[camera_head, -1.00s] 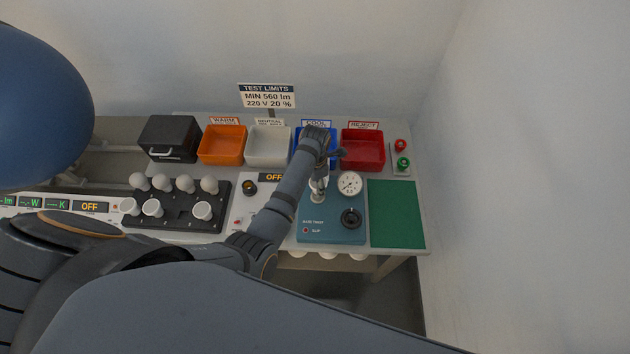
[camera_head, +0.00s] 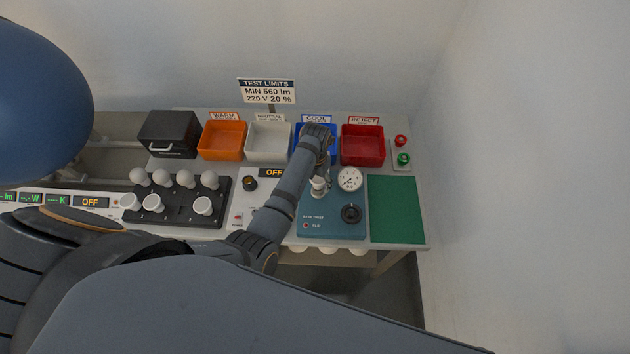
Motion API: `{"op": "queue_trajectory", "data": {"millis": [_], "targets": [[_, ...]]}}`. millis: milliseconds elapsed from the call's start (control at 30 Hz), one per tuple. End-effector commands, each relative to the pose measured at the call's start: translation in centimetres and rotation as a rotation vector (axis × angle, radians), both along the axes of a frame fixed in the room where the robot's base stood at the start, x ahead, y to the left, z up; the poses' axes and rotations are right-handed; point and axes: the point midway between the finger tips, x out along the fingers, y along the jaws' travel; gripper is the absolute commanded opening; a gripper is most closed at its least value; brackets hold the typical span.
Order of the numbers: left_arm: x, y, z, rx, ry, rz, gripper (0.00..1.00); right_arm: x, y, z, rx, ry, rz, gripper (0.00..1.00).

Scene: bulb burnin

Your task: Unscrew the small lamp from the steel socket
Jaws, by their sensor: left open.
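The teal twist unit (camera_head: 333,226) stands at the right of the bench, with a dial gauge and a black knob. A steel socket (camera_head: 318,193) is on its back left part. A small pale shape at the top of the socket looks like the small lamp (camera_head: 319,183), partly covered by my left arm. My left gripper (camera_head: 322,170) is over the socket, pointing down and open. My own wrist hides most of its fingers, so I cannot tell whether they touch the lamp. My right gripper is not in view.
Orange (camera_head: 222,141), white (camera_head: 268,143), blue (camera_head: 302,142) and red (camera_head: 363,145) bins line the back. A black rack (camera_head: 180,213) holds several white bulbs at the left. A green mat (camera_head: 396,210) lies clear at the right.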

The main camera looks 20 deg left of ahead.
Motion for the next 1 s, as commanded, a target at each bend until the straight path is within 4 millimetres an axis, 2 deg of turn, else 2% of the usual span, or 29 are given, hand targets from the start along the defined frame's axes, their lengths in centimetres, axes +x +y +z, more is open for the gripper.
{"op": "queue_trajectory", "data": {"millis": [67, 167, 800, 900, 1000], "targets": [[0.2, 0.0, 0.0, 0.000, -0.001, -0.081, 0.70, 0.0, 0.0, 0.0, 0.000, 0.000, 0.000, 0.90], [0.5, 0.1, 0.0, -0.001, -0.001, -0.292, 0.70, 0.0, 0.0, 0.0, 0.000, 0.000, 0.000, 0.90], [2.7, 0.6, 0.1, -0.001, -0.002, -1.696, 0.70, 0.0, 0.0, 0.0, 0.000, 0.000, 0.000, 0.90], [2.9, 0.7, 0.1, -0.002, -0.001, -1.875, 0.70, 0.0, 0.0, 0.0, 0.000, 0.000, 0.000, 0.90], [3.0, 0.7, 0.1, -0.004, -0.001, -1.972, 0.70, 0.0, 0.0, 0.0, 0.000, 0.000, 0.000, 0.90]]}}
